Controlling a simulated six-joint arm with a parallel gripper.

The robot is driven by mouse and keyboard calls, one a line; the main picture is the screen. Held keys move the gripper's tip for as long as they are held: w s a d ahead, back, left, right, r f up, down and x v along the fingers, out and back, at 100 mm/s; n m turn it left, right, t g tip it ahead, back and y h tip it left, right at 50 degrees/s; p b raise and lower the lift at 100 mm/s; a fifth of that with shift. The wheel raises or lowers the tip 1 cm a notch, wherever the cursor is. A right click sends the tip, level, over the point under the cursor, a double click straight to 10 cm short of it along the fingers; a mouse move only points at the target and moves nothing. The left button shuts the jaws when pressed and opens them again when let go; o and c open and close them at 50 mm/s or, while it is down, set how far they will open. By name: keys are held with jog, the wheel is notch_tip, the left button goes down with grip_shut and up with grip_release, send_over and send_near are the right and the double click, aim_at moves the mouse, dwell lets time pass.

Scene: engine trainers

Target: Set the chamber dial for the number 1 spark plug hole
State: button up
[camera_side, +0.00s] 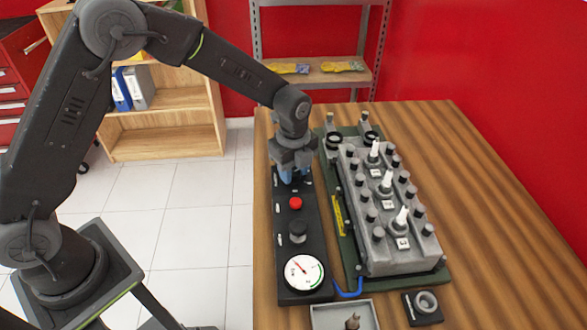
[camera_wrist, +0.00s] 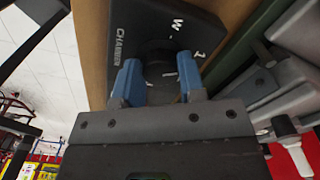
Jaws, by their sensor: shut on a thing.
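The black control panel (camera_side: 285,253) lies along the left part of the wooden table. Its far end shows in the wrist view (camera_wrist: 188,20), with the word CHAMBER and the marks W and 1 printed around a dark round chamber dial (camera_wrist: 155,50). My gripper (camera_wrist: 157,80) has its two blue fingers on either side of this dial and is shut on it. In the side view my gripper (camera_side: 294,175) points down at the panel's far end and hides the dial there. The dial's pointer direction cannot be told.
A red button (camera_side: 295,203), a black knob (camera_side: 297,232) and a white gauge (camera_side: 304,272) sit nearer on the panel. The grey engine block (camera_side: 390,240) with several white spark plugs stands close on the right. A tray (camera_side: 343,312) is at the front. The table's right side is clear.

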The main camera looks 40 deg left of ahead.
aim_at(293, 172)
jog(key=o, duration=0.9)
notch_tip(293, 172, up, 14)
jog(key=shift+f, duration=0.1)
